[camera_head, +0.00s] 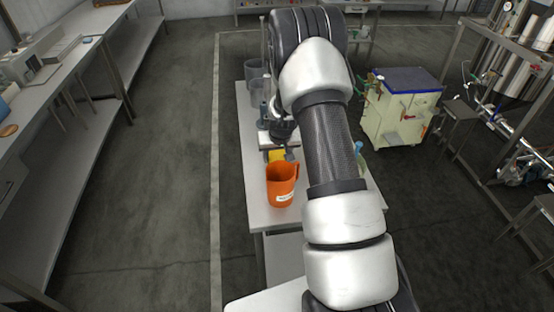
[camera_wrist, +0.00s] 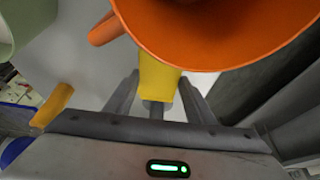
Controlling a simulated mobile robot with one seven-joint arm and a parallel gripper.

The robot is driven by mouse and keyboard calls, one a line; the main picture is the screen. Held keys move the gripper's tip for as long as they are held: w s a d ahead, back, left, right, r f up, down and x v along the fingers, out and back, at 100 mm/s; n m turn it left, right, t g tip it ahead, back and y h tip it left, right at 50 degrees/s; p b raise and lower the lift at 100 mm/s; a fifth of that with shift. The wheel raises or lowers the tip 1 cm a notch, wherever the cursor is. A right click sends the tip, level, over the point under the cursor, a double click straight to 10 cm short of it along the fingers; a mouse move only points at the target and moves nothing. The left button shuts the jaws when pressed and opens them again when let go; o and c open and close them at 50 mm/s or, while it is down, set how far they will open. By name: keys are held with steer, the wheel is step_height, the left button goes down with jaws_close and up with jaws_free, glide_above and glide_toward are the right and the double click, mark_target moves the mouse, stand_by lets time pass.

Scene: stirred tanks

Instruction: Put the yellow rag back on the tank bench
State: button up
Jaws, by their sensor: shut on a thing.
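The yellow rag (camera_head: 276,155) shows in the head view just behind the orange jug, over the narrow grey bench (camera_head: 256,200). My gripper (camera_head: 279,152) is at the rag, partly hidden by my arm. In the wrist view the rag (camera_wrist: 158,78) is between the two fingers of my gripper (camera_wrist: 160,92), which is shut on it. The orange jug (camera_wrist: 210,25) partly covers the rag there. I cannot tell whether the rag touches the bench top.
The orange jug (camera_head: 281,184) stands upright on the bench close in front of my gripper. Clear containers (camera_head: 257,75) stand at the bench's far end. A pale green bottle (camera_head: 360,157) is at the right edge. A cream cart (camera_head: 401,110) stands to the right.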

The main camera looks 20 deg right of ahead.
steer(key=shift+f, duration=1.05)
steer(key=shift+f, duration=0.25)
steer(key=o, duration=0.9)
steer(key=shift+r, duration=0.15)
steer(key=shift+o, duration=0.2)
